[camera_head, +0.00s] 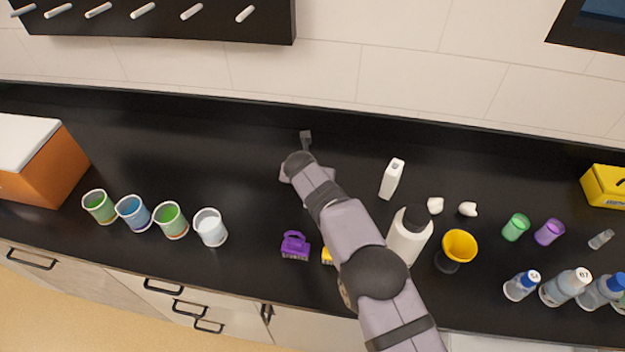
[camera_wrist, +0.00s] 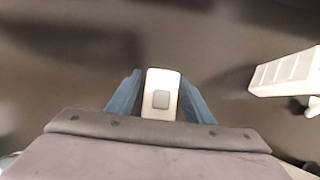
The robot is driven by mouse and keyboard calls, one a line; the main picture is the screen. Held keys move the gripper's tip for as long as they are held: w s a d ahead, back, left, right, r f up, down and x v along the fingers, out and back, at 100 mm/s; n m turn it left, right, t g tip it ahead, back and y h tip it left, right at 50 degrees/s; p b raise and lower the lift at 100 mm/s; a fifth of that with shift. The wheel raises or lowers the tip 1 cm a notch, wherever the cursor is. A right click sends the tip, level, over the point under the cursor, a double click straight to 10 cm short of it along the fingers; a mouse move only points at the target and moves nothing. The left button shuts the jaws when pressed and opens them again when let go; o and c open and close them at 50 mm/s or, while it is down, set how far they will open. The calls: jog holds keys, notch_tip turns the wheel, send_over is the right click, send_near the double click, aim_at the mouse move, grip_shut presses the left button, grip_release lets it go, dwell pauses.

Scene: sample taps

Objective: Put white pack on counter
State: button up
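In the wrist view, a white pack (camera_wrist: 161,80) with a grey square on its face sits between my gripper's two blue fingers. My gripper (camera_wrist: 160,92) appears shut on it, with a finger against each side. The dark counter (camera_wrist: 60,85) lies behind the pack. I cannot tell whether the pack touches the counter.
A white carton (camera_head: 391,179) stands to the right, also in the wrist view (camera_wrist: 285,74). A white bottle (camera_head: 409,240), a yellow cup (camera_head: 459,246) and a purple item (camera_head: 295,246) are nearer the front. Several cups (camera_head: 171,221) line the left front. Counter left of my gripper is clear.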

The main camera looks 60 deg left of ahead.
jog(key=shift+r, duration=0.1)
jog(key=shift+r, duration=0.2)
jog(key=b+v, duration=0.3)
jog(key=v, duration=0.8)
jog(key=shift+s+d+r, duration=0.2)
jog(key=shift+r, duration=0.1)
